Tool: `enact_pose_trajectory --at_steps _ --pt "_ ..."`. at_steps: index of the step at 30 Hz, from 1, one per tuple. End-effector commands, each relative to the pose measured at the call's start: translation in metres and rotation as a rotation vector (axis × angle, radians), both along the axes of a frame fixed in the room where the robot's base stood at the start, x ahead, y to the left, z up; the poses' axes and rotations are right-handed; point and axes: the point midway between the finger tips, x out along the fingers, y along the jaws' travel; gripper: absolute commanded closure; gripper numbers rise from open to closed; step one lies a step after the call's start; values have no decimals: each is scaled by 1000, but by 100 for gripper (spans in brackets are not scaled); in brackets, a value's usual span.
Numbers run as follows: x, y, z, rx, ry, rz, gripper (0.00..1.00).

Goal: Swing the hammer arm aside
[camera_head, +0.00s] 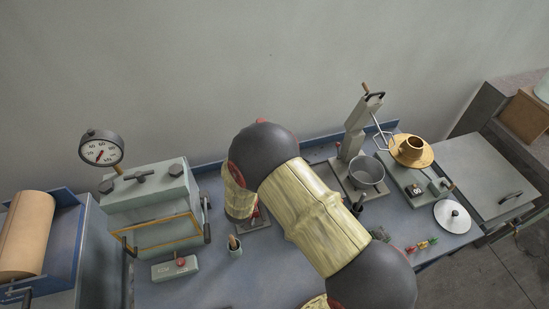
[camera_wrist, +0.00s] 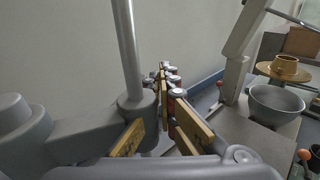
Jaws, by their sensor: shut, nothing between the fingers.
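No part stands out clearly as a hammer arm. One candidate is the tall leaning grey post (camera_head: 358,125) above a grey bowl (camera_head: 366,172); the post (camera_wrist: 244,32) and bowl (camera_wrist: 274,103) show at right in the wrist view. Another is an upright metal rod (camera_wrist: 126,45) on a round grey hub, close at left in the wrist view. My gripper (camera_wrist: 158,70), wood-coloured links with red pins, is shut and empty. It points forward, left of the post; I see no contact with it. In the head view my arm hides it.
A tan cup (camera_head: 411,146) on a brass disc stands right of the bowl. The front-centre bench is partly clear.

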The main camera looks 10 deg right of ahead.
Motion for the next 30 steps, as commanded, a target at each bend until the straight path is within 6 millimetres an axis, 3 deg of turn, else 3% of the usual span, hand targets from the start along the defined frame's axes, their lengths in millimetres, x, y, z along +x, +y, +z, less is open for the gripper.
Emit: enact_pose_trajectory --at_steps 12,30 --pt "11 3 0 1 -1 1 100" --pt "9 7 2 3 -4 1 100"
